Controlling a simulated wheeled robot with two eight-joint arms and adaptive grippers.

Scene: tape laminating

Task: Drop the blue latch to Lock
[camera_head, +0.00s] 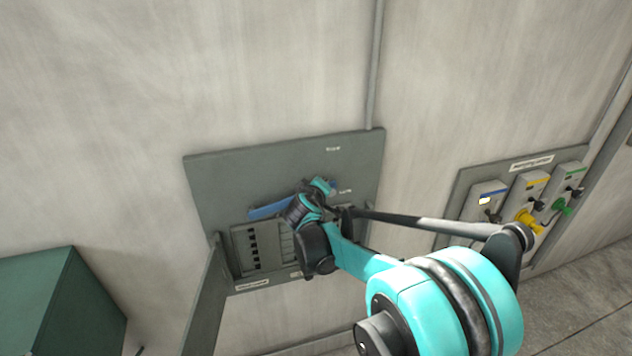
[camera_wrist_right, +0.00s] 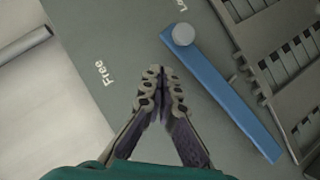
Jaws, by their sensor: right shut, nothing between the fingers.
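The blue latch (camera_head: 265,210) is a flat bar on the grey wall panel (camera_head: 222,178); my right arm hides part of it in the head view. In the right wrist view the latch (camera_wrist_right: 225,95) slants, with a round grey knob (camera_wrist_right: 183,33) at its upper end, close to the partly cut-off "Lo…" label (camera_wrist_right: 182,5). The "Free" label (camera_wrist_right: 109,73) is farther off, on the other side of my fingers. My right gripper (camera_wrist_right: 160,80) is shut and empty, beside the latch on its Free side, with a visible gap. My left gripper is out of view.
Several breakers (camera_head: 253,248) sit in the panel below the latch, and an open grey door (camera_head: 207,305) hangs at its lower left. A second panel (camera_head: 462,195) with blue, yellow and green marked switches is at the right. A green cabinet (camera_head: 75,310) stands lower left.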

